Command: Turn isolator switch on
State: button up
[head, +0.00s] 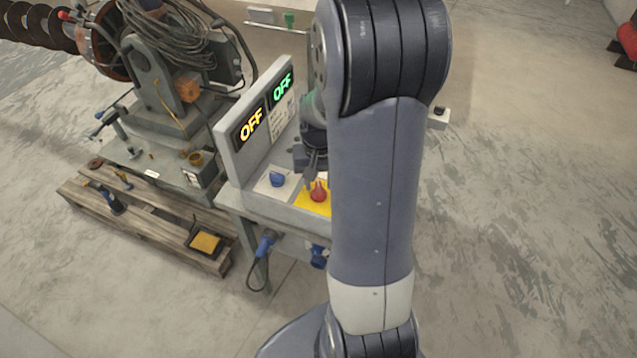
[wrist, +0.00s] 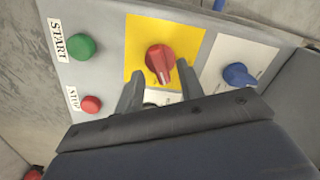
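The isolator switch is a red rotary knob (wrist: 160,60) on a yellow plate (wrist: 137,40) in the wrist view. In the head view the red knob (head: 318,192) shows at the edge of my arm, on the yellow plate (head: 308,206). My gripper (wrist: 160,82) is open, with one finger on each side of the near end of the knob. I cannot tell whether the fingers touch it. In the head view the gripper (head: 312,178) is partly hidden by my arm. Two displays, one yellow (head: 251,125) and one green (head: 282,88), read OFF.
A blue knob (wrist: 238,75) on a white plate sits beside the yellow plate. A green START button (wrist: 82,47) and a red STOP button (wrist: 91,104) are on the other side. The auger machine (head: 165,90) and a wooden pallet (head: 150,225) stand left of the panel.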

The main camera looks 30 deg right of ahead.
jog(key=shift+f, duration=1.05)
jog(key=shift+c, duration=0.6)
grip_shut()
